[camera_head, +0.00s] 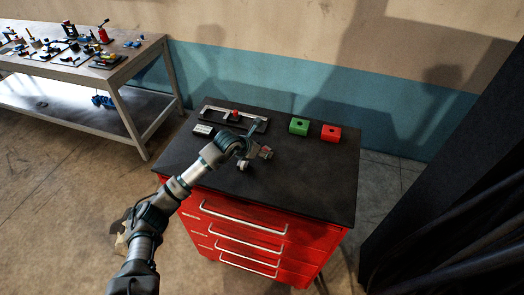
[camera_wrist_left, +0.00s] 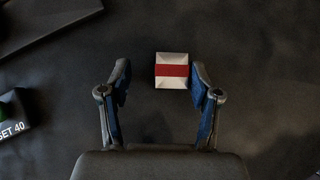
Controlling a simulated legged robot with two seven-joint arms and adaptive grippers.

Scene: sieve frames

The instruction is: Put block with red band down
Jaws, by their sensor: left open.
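The block with the red band (camera_wrist_left: 172,71) is white with a red stripe across its middle. In the wrist view it appears to rest on the dark top, between the fingertips and closer to the right-hand finger, with a narrow gap to it. My left gripper (camera_head: 255,159) is open, its fingers spread low over the cabinet top (camera_head: 305,180). In the head view the block is small and partly hidden at the gripper. My right gripper is not in view.
A green block (camera_head: 299,126) and a red block (camera_head: 330,133), each with a hole, stand at the back right. A metal frame device (camera_head: 235,114) and a small labelled box (camera_head: 204,129) lie at the back left. The right front top is clear. A cluttered bench (camera_head: 75,65) stands further left.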

